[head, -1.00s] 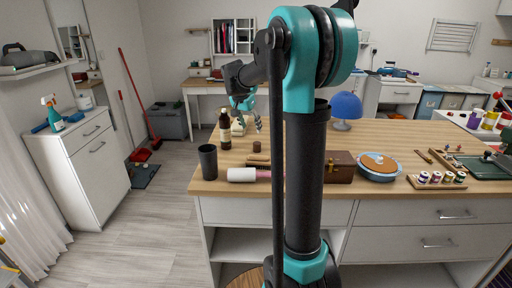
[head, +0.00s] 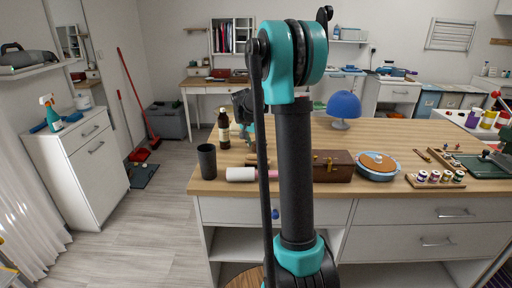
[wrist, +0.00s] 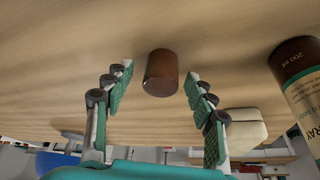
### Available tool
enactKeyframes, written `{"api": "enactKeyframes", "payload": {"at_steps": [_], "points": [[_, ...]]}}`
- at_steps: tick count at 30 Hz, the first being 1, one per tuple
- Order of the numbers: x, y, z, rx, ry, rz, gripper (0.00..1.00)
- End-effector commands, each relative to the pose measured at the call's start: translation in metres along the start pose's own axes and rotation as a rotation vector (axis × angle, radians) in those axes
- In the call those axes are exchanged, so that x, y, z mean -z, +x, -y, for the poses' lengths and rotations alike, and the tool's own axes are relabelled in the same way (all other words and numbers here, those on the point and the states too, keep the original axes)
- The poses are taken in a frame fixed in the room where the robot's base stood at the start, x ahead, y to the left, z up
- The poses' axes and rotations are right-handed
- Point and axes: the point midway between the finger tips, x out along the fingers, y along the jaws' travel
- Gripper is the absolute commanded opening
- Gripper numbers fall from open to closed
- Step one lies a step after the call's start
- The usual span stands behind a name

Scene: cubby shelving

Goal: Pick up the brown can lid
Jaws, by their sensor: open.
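The brown can lid (wrist: 161,74) is a small, dark brown cylinder on the wooden table. In the wrist view it lies beyond and between the two fingertips of my gripper (wrist: 157,88). The fingers are spread wide, with a gap on each side of the lid, and nothing is held. In the head view my gripper is low over the table behind my arm, and the lid cannot be made out there.
A brown bottle with a label (head: 224,130) stands close by; it also shows in the wrist view (wrist: 302,75). A cream block (wrist: 240,128) is near the fingers. A black cup (head: 207,161), a white roll (head: 240,174) and a brown box (head: 333,166) stand nearer the front edge.

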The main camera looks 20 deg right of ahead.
Motion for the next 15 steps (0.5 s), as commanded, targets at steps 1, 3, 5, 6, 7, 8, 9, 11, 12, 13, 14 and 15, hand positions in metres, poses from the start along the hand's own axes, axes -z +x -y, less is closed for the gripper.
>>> {"api": "enactKeyframes", "payload": {"at_steps": [1, 3, 5, 6, 7, 8, 9, 11, 12, 13, 14, 15], "points": [[0.0000, 0.0007, 0.0001, 0.000, 0.000, 0.000, 0.56], [0.0000, 0.0006, 0.0001, 0.000, 0.000, 0.000, 0.56], [0.0000, 0.0005, 0.0002, 0.000, 0.000, 0.000, 0.56], [0.0000, 0.0004, 0.0002, 0.000, 0.000, 0.000, 0.55], [0.0000, 0.0004, 0.0002, 0.000, 0.000, 0.000, 0.51], [0.0000, 0.0004, 0.0003, 0.000, 0.000, 0.000, 0.47], [0.0000, 0.0003, 0.0003, 0.000, 0.000, 0.000, 0.42], [0.0000, 0.0003, 0.0003, 0.000, 0.000, 0.000, 0.35], [0.0000, 0.0003, 0.0003, 0.000, 0.000, 0.000, 0.30], [0.0000, 0.0002, 0.0003, 0.000, 0.000, 0.000, 0.26], [0.0000, 0.0002, 0.0003, 0.000, 0.000, 0.000, 0.22], [0.0000, 0.0002, 0.0003, 0.000, 0.000, 0.000, 0.17]]}}
